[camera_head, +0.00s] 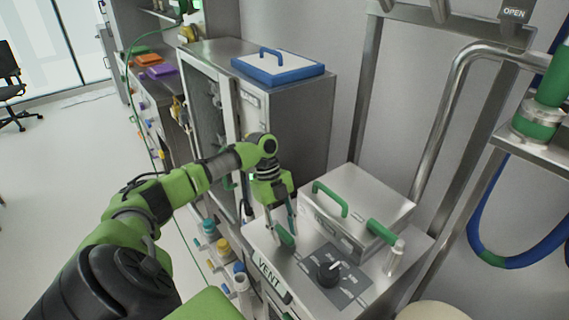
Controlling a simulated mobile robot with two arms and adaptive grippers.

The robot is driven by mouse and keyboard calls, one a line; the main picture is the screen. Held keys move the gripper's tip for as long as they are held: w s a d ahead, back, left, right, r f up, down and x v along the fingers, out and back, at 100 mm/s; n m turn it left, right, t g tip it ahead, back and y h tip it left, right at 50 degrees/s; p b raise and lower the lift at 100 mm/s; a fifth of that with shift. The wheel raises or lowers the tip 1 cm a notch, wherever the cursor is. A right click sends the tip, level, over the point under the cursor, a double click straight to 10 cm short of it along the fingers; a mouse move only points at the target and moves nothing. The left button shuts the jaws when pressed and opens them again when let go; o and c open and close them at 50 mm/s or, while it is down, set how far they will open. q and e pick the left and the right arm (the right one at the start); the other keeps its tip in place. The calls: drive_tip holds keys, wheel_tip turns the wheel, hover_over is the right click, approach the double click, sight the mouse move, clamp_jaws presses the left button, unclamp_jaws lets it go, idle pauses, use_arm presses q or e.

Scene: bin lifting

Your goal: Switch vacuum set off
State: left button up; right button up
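The vacuum set seems to be the steel unit (408,246) at the lower right. A dark plate on its top carries a black rotary knob (328,272) with a white pointer mark. Small labels surround the knob but are too small to read. My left gripper (281,232) points down at the unit's left part, to the left of and behind the knob. My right gripper is out of view.
A steel box with a green handle (330,198) stands behind the knob, and a green bar handle (385,234) rises on its right. A "VENT" label (270,274) is at the front left. A steel cabinet (305,115) with a blue-rimmed lid (278,67) stands behind.

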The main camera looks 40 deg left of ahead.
sight(284, 232)
use_arm(q)
wheel_tip(284, 232, up, 10)
idle(0.7)
idle(0.5)
